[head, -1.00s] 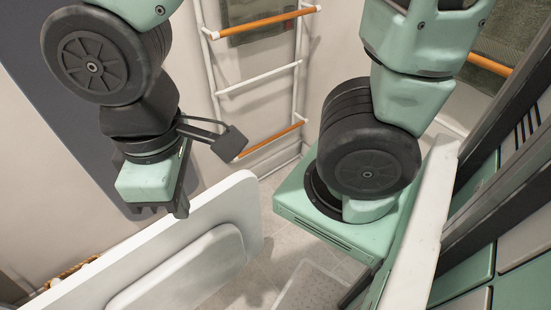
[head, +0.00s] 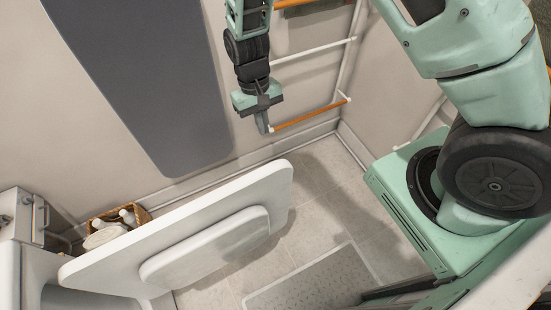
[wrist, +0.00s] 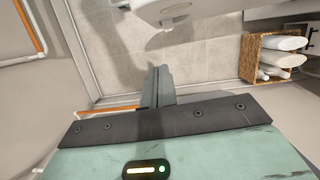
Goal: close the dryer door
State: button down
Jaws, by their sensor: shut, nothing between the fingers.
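The dryer door (head: 183,225) is a white panel with a raised inner pad. It stands open in the head view, reaching from lower left to the middle. The white dryer body (head: 32,268) shows in part at the lower left edge. My gripper (head: 264,127) is shut and empty, pointing down beyond the door's far free end and apart from it. In the wrist view the shut fingers (wrist: 157,74) point at the floor, and a white part that looks like the door (wrist: 205,10) crosses the top.
A wicker basket (head: 140,214) with white bottles stands on the floor behind the door. A rack with orange and white rails (head: 310,115) stands by the wall. A grey panel (head: 150,75) is on the wall. A pale textured mat (head: 315,285) lies on the floor.

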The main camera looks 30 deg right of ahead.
aim_at(275, 164)
jog(key=shift+s+d+f+p, duration=0.1)
jog(key=shift+s+f+p, duration=0.4)
jog(key=shift+s+f, duration=0.85)
jog(key=shift+s+a+f+p, duration=0.1)
jog(key=shift+s+f+p, duration=0.55)
jog(key=shift+f, duration=1.15)
jog(key=shift+s+d+f+p, duration=0.1)
jog(key=shift+s+f+p, duration=0.2)
jog(key=shift+s+f, duration=1.1)
jog(key=shift+f, duration=0.25)
